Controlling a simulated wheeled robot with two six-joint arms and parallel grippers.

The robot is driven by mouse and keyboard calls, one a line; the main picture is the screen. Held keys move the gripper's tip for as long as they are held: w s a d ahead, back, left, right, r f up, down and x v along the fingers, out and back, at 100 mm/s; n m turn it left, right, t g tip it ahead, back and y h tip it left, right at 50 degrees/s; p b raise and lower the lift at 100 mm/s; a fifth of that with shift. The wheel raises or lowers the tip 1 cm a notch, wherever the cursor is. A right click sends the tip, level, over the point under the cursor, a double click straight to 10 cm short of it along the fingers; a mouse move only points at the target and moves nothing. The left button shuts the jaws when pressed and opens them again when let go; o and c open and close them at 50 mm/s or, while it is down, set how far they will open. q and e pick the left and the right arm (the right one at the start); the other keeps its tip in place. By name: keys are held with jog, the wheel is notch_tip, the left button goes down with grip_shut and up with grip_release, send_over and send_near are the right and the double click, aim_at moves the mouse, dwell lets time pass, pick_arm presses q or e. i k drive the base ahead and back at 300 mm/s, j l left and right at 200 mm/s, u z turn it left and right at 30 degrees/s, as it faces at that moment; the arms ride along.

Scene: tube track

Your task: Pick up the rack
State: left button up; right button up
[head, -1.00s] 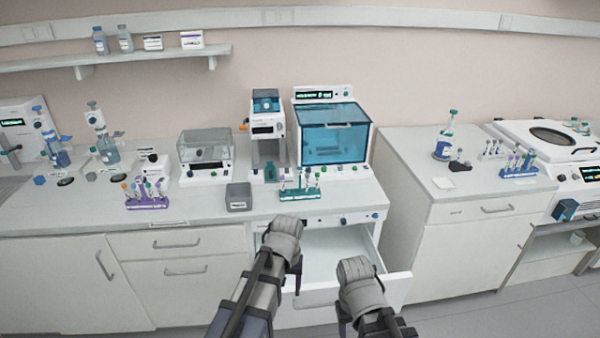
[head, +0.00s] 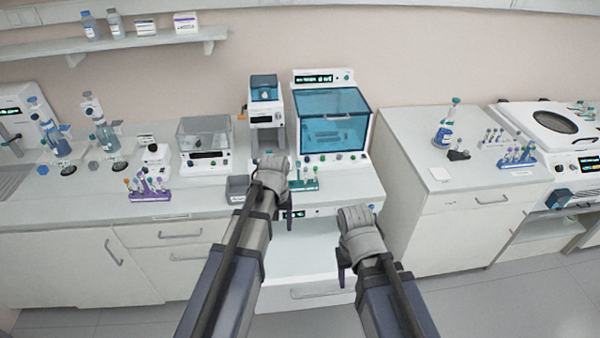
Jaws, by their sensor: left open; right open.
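A green rack (head: 305,185) with several capped tubes stands upright on the bench in front of the blue-windowed machine. My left gripper (head: 284,207) is open at the bench's front edge, just left of the green rack, and its wrist covers part of the rack's left end. I cannot tell whether they touch. My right gripper (head: 346,262) is open and empty, lower and to the right, over the open drawer (head: 305,290). A purple rack (head: 150,196) with tubes stands on the left bench. A blue rack (head: 517,163) with tubes stands on the right bench.
The blue-windowed machine (head: 332,122) and a smaller white device (head: 265,120) stand behind the green rack. A grey box (head: 237,189) sits to the left of my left wrist. The open drawer juts out below the bench. A pale rack (head: 490,138) stands on the right bench.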

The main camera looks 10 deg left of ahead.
aim_at(295, 186)
jog(key=i, duration=1.2)
